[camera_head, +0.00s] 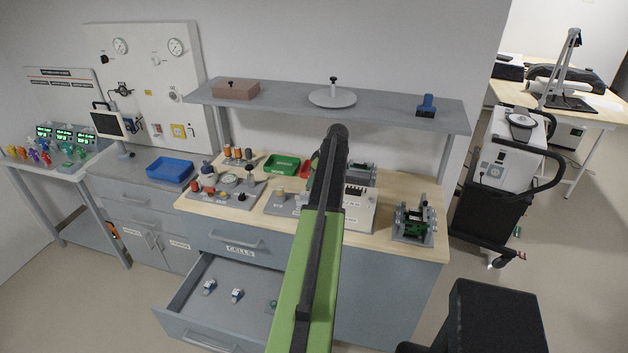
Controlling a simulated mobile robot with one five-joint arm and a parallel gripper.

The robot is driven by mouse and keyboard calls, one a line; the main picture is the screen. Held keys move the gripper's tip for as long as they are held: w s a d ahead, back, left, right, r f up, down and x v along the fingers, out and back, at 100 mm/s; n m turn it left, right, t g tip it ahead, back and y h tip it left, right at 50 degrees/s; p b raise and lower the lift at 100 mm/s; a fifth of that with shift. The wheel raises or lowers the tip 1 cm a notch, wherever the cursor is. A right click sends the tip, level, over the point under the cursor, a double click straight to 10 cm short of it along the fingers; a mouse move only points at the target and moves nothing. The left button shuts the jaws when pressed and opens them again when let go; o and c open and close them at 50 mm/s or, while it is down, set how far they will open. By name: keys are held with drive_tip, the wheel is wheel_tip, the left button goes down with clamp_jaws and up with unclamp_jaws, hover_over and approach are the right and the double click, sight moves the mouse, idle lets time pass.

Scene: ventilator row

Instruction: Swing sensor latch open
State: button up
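I cannot single out a sensor latch for certain at this size. A small green and black fixture on a grey base (413,224) stands at the right end of the wooden bench top; it may carry a latch, but its state is too small to tell. My gripper's fingers do not show. The arm hides part of the white and grey unit (357,213) in the middle of the bench.
A shelf (380,104) spans above the bench. A blue tray (170,170) and a green tray (282,165) lie left of my arm. A cart (490,190) stands right. A black box-like shape fills the lower right.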

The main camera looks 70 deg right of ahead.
drive_tip(key=p+v, duration=1.6)
drive_tip(key=v, duration=0.1)
drive_tip(key=shift+r, duration=0.2)
